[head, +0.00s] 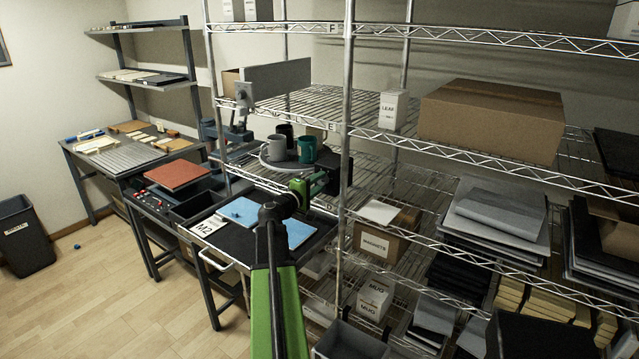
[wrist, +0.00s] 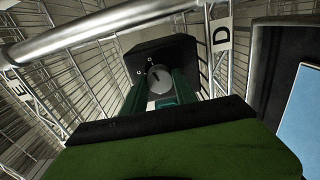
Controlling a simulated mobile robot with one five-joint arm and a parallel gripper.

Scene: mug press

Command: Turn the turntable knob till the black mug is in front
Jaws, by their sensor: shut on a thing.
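The turntable (head: 268,163) is a round grey disc carrying several mugs in the head view. A grey mug (head: 276,147) and a green mug (head: 307,150) stand at its near side. The black mug (head: 285,131) stands behind them, partly hidden by the grey one. The turntable knob (wrist: 160,76) is a round grey dial with a dark mark line, on a black box (wrist: 168,54) in the wrist view. My gripper (wrist: 159,91) is shut on the knob, one green finger on each side. In the head view my gripper (head: 318,184) is right of and below the turntable; the knob is hidden there.
A metal shelf post (head: 346,120) stands close to the right of my gripper. Blue sheets (head: 283,230) lie on the dark bench below my arm. A magnets box (head: 385,240) stands on a lower shelf.

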